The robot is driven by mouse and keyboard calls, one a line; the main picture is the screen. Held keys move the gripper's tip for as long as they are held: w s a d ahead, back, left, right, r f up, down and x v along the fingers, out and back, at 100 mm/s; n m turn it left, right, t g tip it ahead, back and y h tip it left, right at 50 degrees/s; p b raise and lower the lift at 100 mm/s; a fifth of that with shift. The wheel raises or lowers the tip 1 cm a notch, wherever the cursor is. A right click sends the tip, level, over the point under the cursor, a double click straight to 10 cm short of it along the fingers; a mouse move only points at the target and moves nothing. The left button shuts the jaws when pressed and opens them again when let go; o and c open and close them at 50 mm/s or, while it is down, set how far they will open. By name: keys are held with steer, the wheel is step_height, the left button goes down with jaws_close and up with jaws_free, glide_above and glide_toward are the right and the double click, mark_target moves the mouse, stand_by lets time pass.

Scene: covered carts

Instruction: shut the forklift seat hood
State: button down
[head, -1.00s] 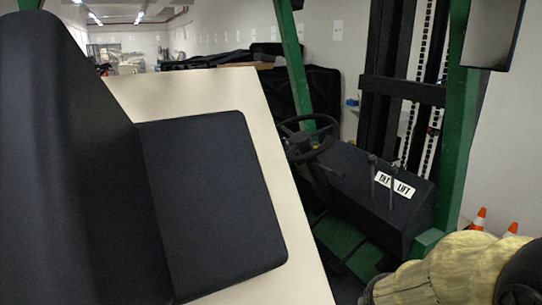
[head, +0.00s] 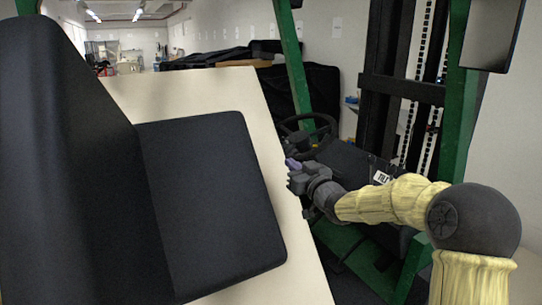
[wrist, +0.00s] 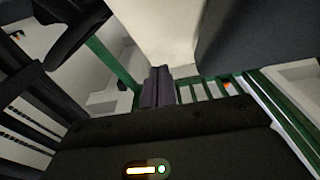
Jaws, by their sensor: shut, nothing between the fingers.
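The forklift seat hood (head: 275,130) is a cream panel carrying a black seat cushion (head: 208,205) and a tall black backrest (head: 60,170). It fills the left half of the head view and appears tilted up, its right edge slanting. My gripper (head: 291,164) is shut and empty at that right edge, in front of the steering wheel. In the wrist view my shut fingers (wrist: 158,74) point toward the cream hood (wrist: 180,32), with the dark seat (wrist: 250,40) to the right. I cannot tell whether the fingertips touch the hood. The hood's underside is hidden.
The steering wheel (head: 308,128) and the dark console with its labels (head: 382,177) stand close by my arm. Green posts (head: 292,65) and the black mast (head: 400,90) rise beyond. A dark covered cart (head: 300,92) stands behind.

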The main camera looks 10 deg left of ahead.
steer(key=p, duration=0.6)
glide_toward(265, 152)
step_height(265, 152, up, 4)
steer(key=w+a, duration=0.1)
steer(key=w, duration=0.2)
steer(key=shift+w+a+f+p, duration=0.65)
steer(key=shift+w+a+f, duration=0.15)
steer(key=shift+w+a, duration=0.05)
steer(key=shift+w+a+f+p, duration=0.3)
steer(key=shift+w+f, duration=0.15)
steer(key=shift+f, duration=0.1)
steer(key=shift+s+a+f, duration=0.1)
steer(key=shift+a+f, duration=0.1)
steer(key=shift+f, duration=0.05)
